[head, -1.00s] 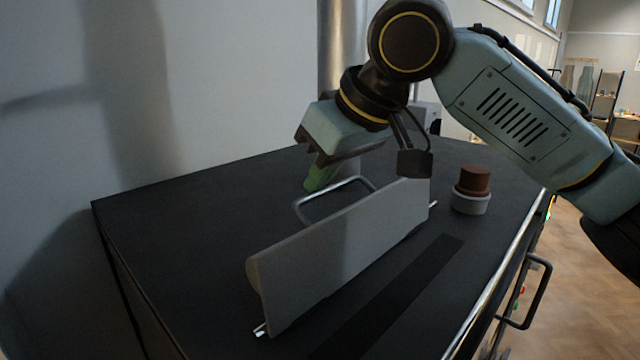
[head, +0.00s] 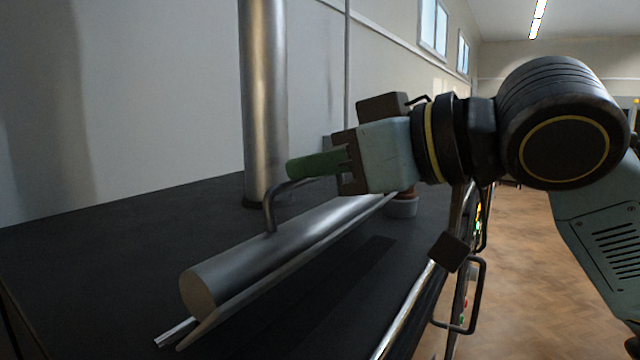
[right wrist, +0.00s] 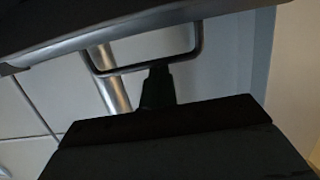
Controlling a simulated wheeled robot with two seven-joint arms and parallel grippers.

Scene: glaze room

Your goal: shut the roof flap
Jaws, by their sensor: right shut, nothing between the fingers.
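The roof flap (head: 290,245) is a grey, rounded metal piece with a bent bar handle (head: 270,205), on the dark roof (head: 90,245). It is tilted up, with its rounded side and handle uppermost, beside a dark slot strip (head: 345,280). In the right wrist view the flap (right wrist: 60,35) crosses the top, with its handle (right wrist: 150,66) below. My right gripper (head: 295,168) has green fingers, shut and empty, at the handle's bar. The fingers (right wrist: 157,85) also show in the wrist view; I cannot tell whether they touch the bar. My left gripper is out of view.
A steel pipe (head: 263,100) rises from the roof behind the flap. A brown-topped knob on a grey base (head: 401,208) is partly hidden behind my gripper. A metal rail (head: 405,305) and a dark handle (head: 481,295) line the front edge. The roof's left part is clear.

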